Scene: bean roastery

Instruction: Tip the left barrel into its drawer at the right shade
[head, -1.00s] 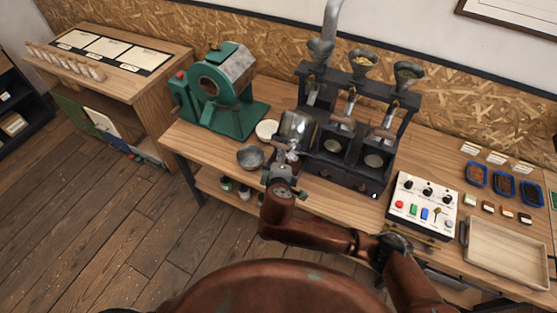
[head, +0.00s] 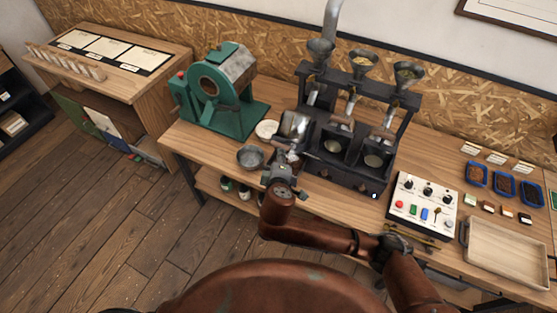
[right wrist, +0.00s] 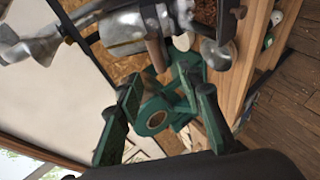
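The dark roasting rack (head: 345,88) stands on the bench with three barrel stations in a row. The left barrel (head: 293,124) is a shiny metal cylinder at the rack's left end; in the right wrist view it lies at the top (right wrist: 122,27). A brown handle (right wrist: 156,53) shows beside it. My right gripper (head: 286,160) is just in front of and below this barrel. In the right wrist view its fingers (right wrist: 158,80) are apart, with the handle beyond the tips; contact is unclear. The left drawer is mostly hidden behind my gripper. My left gripper is out of view.
A green machine (head: 215,85) stands left of the rack. A metal bowl (head: 250,157) and a pale plate (head: 267,130) sit near my gripper. A control panel (head: 423,203), blue sample trays (head: 504,185) and a wooden tray (head: 507,250) are to the right.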

